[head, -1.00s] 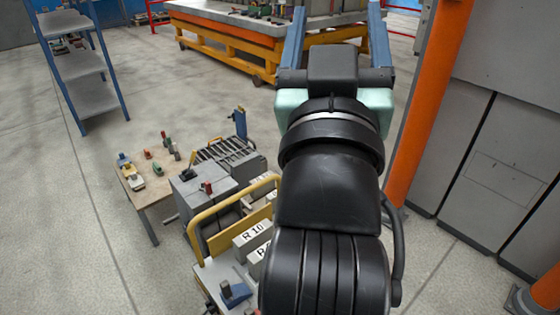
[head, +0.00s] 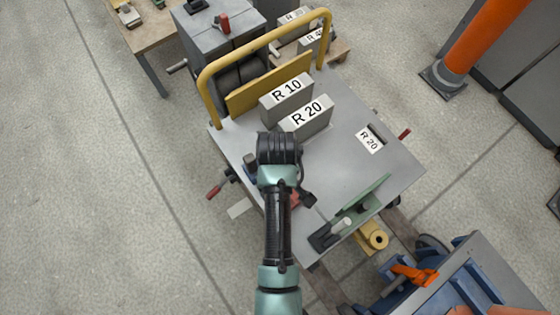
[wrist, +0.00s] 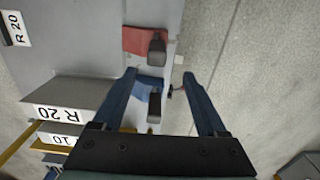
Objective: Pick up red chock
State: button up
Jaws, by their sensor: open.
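The red chock (wrist: 147,41), with a dark upright handle, sits near the edge of the grey trolley top in the wrist view. In the head view only a bit of red (head: 295,201) shows beside my arm. My gripper (wrist: 159,75) is open and empty, its two blue fingers apart. A blue chock (wrist: 150,85) with a dark handle lies below and between the fingers in the wrist view. The red chock is just beyond the fingertips in that picture. In the head view the fingers are hidden under my wrist.
The trolley top (head: 350,180) also bears grey blocks marked R 10 (head: 287,97) and R 20 (head: 309,119), plus a green angled piece (head: 363,196). A yellow rail (head: 265,42) stands at its back. An orange post (head: 480,45) is at right.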

notch_tip(320, 180, down, 6)
jog(key=shift+s+d+f+b, duration=0.1)
jog(key=shift+s+b, duration=0.05)
jog(key=shift+b, duration=0.95)
jog(key=shift+d+f+b, duration=0.15)
jog(key=shift+f+b, duration=0.6)
jog(key=shift+f, duration=0.7)
jog(key=shift+d+f+b, duration=0.1)
jog(key=shift+f+b, duration=0.6)
jog(key=shift+f, duration=0.75)
jog(key=shift+r, duration=0.1)
jog(key=shift+c, duration=0.2)
grip_shut()
